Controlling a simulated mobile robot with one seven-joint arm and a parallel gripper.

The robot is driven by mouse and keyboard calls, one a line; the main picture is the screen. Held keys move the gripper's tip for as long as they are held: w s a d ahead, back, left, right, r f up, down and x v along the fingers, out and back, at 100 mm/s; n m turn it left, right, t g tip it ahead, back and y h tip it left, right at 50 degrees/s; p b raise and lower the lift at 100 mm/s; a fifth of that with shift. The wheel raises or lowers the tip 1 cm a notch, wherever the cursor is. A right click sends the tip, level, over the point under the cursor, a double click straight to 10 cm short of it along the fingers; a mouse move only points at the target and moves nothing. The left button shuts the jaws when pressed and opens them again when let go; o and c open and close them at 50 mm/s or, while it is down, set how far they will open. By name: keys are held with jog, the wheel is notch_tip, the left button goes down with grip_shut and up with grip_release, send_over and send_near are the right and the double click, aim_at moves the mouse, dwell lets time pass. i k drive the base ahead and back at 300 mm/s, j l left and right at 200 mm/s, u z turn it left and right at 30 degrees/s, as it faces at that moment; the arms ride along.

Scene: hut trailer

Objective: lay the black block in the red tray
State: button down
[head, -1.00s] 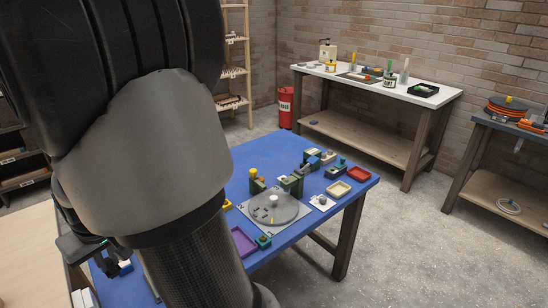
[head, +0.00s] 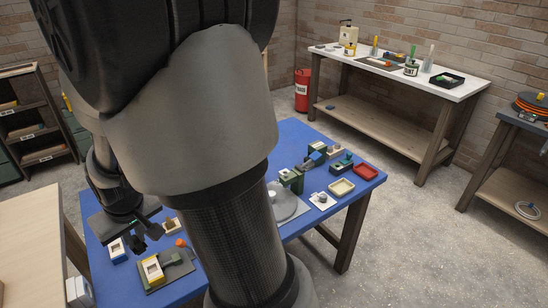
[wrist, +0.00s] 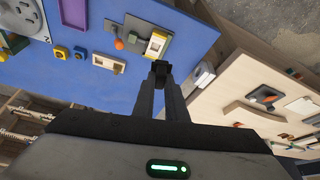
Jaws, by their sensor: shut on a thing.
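The red tray (head: 366,172) lies at the far right corner of the blue table (head: 294,134) in the head view. My gripper (head: 143,238) is over the near left end of that table, far from the tray. In the wrist view my gripper (wrist: 161,72) is shut on the small black block (wrist: 160,66), held at the fingertips. The block is hard to pick out from the dark fingers in the head view. My arm hides the middle of the table.
A cream tray (head: 341,188) sits beside the red tray. A board with a yellow-framed device (head: 152,270) and an orange knob (head: 181,243) is near my gripper. A grey disc (head: 284,204) is partly hidden. A wooden table (head: 30,240) stands left.

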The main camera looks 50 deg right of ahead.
aim_at(365, 173)
jog(key=k+l+z, duration=0.1)
jog(key=l+z, duration=0.35)
jog(key=l, duration=3.15)
